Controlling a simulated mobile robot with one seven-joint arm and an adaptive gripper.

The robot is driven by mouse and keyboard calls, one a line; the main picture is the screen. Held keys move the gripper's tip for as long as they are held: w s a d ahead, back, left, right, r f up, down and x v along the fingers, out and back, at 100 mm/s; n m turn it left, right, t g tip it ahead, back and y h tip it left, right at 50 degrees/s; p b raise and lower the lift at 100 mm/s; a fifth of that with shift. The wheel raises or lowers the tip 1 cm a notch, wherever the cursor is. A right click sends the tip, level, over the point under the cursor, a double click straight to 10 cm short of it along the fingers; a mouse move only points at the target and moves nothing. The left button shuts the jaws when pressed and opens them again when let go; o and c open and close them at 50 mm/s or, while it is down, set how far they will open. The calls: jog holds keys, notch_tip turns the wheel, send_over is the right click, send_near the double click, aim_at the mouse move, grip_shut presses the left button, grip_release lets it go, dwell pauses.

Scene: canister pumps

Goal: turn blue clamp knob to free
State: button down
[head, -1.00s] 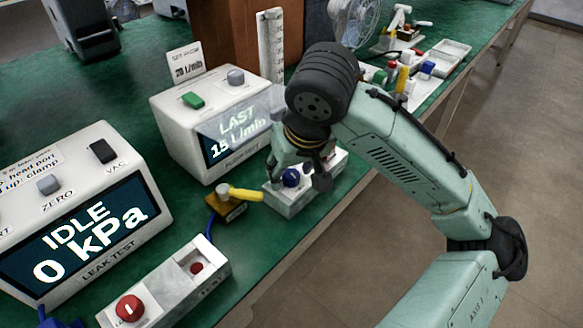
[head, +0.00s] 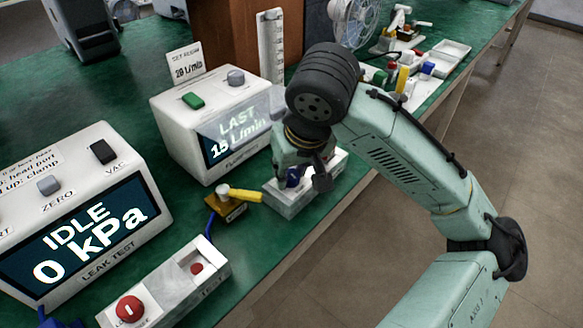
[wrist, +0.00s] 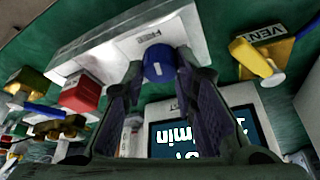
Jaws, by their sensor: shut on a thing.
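The blue clamp knob (wrist: 158,64) sits on a white block (wrist: 110,50) in the wrist view. A label reading FREE (wrist: 147,37) is printed beside it, and a pale mark shows on the knob. My gripper (wrist: 160,76) has one finger on each side of the knob and is shut on it. In the head view the knob (head: 292,178) is partly hidden by my gripper (head: 298,176), which is low over the block (head: 287,207). I cannot tell exactly where the pale mark points.
A yellow lever (head: 243,195) on a brass valve, labelled VENT in the wrist view, lies close left of the block. A white meter (head: 180,140) reading LAST 15 L/min stands behind. A leak tester (head: 75,235) shows IDLE 0 kPa. The bench edge is close on the right.

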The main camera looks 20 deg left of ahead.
jog(key=shift+n+g+y+p, duration=0.3)
jog(key=shift+n+g+p, duration=0.2)
jog(key=shift+n, duration=1)
jog(key=c, duration=1.3)
grip_release()
jog(key=shift+d+r, duration=0.1)
jog(key=shift+r, duration=0.05)
jog(key=v, duration=1.1)
jog(key=shift+d+r, duration=0.15)
jog(key=shift+r, duration=0.2)
jog(key=shift+s+f, duration=0.1)
